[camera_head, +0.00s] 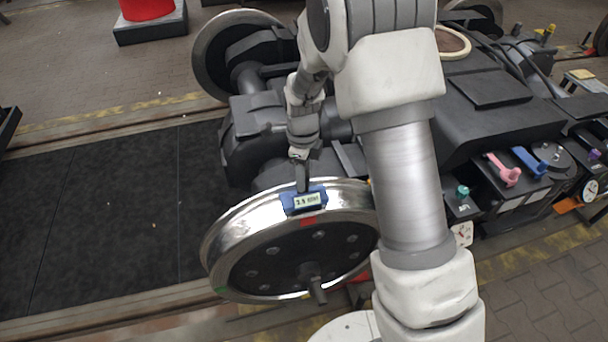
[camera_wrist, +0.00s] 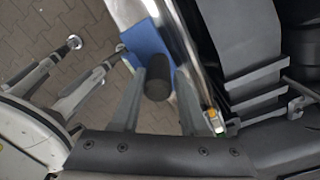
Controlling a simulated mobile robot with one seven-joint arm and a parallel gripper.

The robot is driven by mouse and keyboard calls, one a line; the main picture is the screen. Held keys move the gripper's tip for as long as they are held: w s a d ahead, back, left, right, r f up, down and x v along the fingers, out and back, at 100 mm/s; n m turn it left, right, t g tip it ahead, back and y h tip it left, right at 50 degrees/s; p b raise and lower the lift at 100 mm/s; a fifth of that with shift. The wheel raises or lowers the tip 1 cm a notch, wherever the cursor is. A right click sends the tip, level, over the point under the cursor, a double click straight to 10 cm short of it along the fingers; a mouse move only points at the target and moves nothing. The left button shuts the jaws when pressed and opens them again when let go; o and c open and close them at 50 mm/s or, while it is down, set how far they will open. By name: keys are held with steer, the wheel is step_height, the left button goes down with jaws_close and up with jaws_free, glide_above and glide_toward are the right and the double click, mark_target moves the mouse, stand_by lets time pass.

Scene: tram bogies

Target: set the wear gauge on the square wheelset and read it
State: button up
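The wear gauge (camera_head: 303,201) is a blue block with a small lit display, sitting on top of the shiny rim of the near wheel (camera_head: 240,228). The display shows a number in mm, perhaps 2.5, too small to be sure. A red patch shows on the wheel just below the gauge. My gripper (camera_head: 302,180) is directly above the gauge. In the wrist view, my gripper (camera_wrist: 160,85) has its two fingers close around the gauge's dark round handle (camera_wrist: 157,80), with the blue body (camera_wrist: 147,42) beyond. No square mark identifying the wheelset is clear.
The far wheel (camera_head: 208,62) and dark bogie frame (camera_head: 495,85) lie behind. Pink (camera_head: 503,172) and blue (camera_head: 528,160) tools sit on the right-hand bench, with a dial (camera_head: 589,190). A dark mat (camera_head: 100,215) leaves free floor at left. My arm hides part of the bogie.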

steer(key=o, duration=0.3)
steer(key=shift+r, duration=0.1)
steer(key=s+d+r+n+t+p, duration=0.1)
steer(key=s+d+r+n+p, duration=0.15)
steer(key=r, duration=0.85)
steer(key=s+d+r+n+t+p, duration=0.1)
steer(key=s+r+n, duration=0.25)
steer(key=r, duration=0.75)
steer(key=s+d+r+n+t, duration=0.1)
steer(key=s+d+r+n, duration=0.2)
steer(key=s+n, duration=0.5)
steer(key=s+d+r+n+t, duration=0.2)
steer(key=s+d+r+n, duration=0.1)
steer(key=s+n, duration=0.5)
steer(key=shift+s+r+t, duration=0.3)
steer(key=shift+s+r, duration=0.05)
steer(key=shift+s, duration=0.35)
steer(key=shift+d, duration=0.1)
